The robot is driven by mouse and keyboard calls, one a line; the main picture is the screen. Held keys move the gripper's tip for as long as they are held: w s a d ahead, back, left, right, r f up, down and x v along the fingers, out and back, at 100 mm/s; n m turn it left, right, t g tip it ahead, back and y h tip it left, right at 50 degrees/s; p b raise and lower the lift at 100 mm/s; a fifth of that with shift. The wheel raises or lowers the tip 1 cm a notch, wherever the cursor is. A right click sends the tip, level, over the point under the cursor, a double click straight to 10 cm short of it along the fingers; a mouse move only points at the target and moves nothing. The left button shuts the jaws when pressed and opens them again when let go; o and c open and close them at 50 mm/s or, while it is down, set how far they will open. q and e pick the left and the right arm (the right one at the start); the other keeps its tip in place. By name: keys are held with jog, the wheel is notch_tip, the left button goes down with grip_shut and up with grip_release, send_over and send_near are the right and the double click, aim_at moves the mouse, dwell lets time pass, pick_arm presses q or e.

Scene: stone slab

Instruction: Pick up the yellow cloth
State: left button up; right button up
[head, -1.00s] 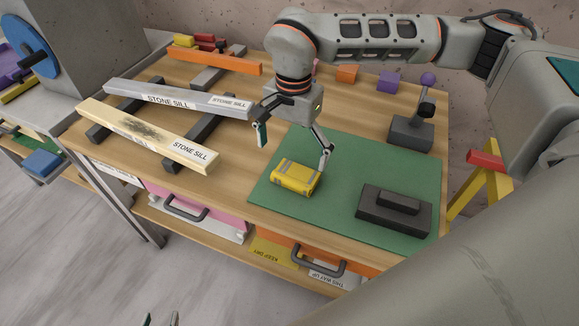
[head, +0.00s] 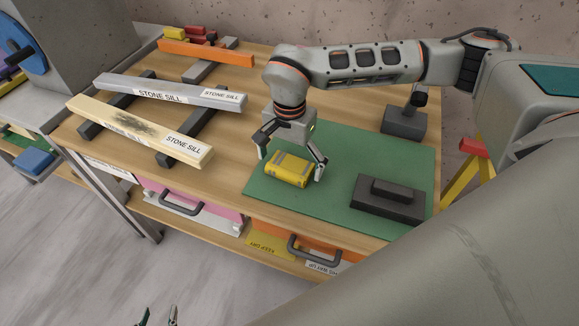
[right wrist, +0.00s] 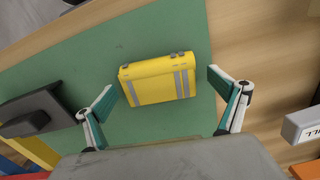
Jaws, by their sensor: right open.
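The yellow cloth (head: 289,170) is a folded, block-like bundle with grey stripes, lying on the green mat (head: 335,208) near its left side. It also shows in the right wrist view (right wrist: 155,80), between the two fingers. My right gripper (head: 291,167) is open, pointing down over the cloth, with one finger on each side of it. In the right wrist view the right gripper (right wrist: 164,88) has visible gaps between its fingers and the cloth. My left gripper (head: 158,316) shows only as two separated fingertips at the bottom edge, over the floor and empty.
A dark block with a raised grip (head: 388,198) lies on the mat to the right of the cloth. Stone sills (head: 140,132) rest on dark bars at the left. Drawers (head: 190,208) sit below the tabletop.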

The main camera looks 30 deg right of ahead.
aim_at(290, 164)
jog(key=c, duration=1.2)
jog(key=shift+r, duration=0.1)
notch_tip(290, 164, up, 20)
jog(key=shift+f+p, duration=0.1)
jog(key=shift+p, duration=0.25)
jog(key=shift+o, duration=1.3)
jog(key=shift+c, duration=0.6)
